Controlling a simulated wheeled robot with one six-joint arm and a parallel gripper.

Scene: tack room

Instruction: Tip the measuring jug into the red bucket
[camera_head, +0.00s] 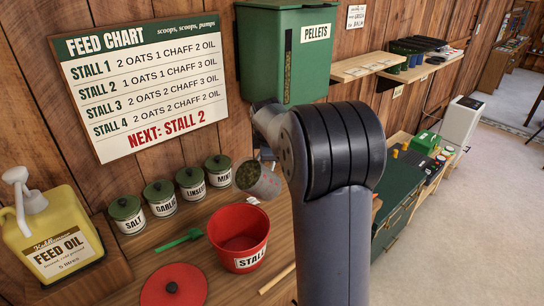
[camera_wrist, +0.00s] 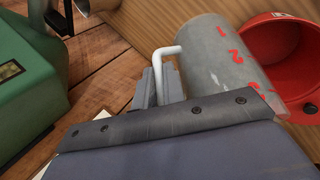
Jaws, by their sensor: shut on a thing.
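The measuring jug (camera_head: 266,184) is a grey cylinder, tilted, with its mouth towards the left and greenish-brown stuff showing in it. In the wrist view the jug (camera_wrist: 220,62) shows red numbers and a white handle (camera_wrist: 157,62). My gripper (camera_wrist: 160,82) is shut on that handle; in the head view my arm mostly hides it. The jug is held above the bucket's back right rim. In the wrist view the bucket (camera_wrist: 270,45) lies beyond the jug.
Several lidded tins (camera_head: 160,198) line the wall. A yellow feed oil jug (camera_head: 55,245) stands far left. A green pellets bin (camera_head: 284,55) hangs behind; a feed chart (camera_head: 140,85) is on the wall.

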